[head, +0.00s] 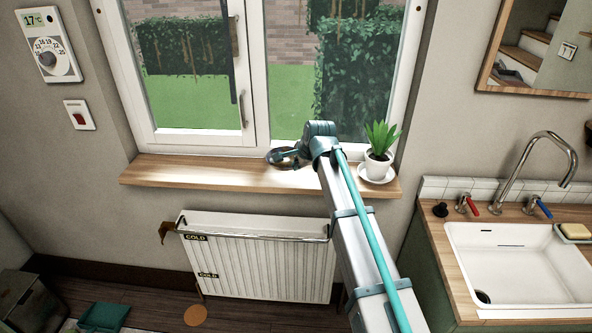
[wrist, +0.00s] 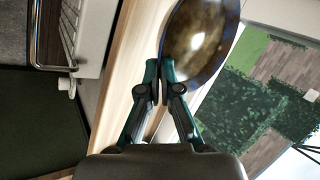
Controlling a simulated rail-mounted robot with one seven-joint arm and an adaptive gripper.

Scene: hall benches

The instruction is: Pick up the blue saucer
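The blue saucer (wrist: 200,38) shows in the wrist view as a shiny dish with a dark blue rim and a mottled brown-gold middle. In the head view it is a dark, partly hidden shape at the windowsill, left of the plant. My gripper (wrist: 160,80) is at the saucer's near edge, its fingers almost together with the thin rim between their tips. In the head view my gripper (head: 284,156) is low over the sill and hides part of the saucer. Whether the saucer touches the sill is hard to tell.
The wooden windowsill (head: 220,175) is clear to the left. A potted plant (head: 379,158) on a white saucer (head: 364,177) stands to the right, close to my arm. The window (head: 190,75) is just behind. A radiator (head: 255,260) is below; a sink (head: 510,265) is at right.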

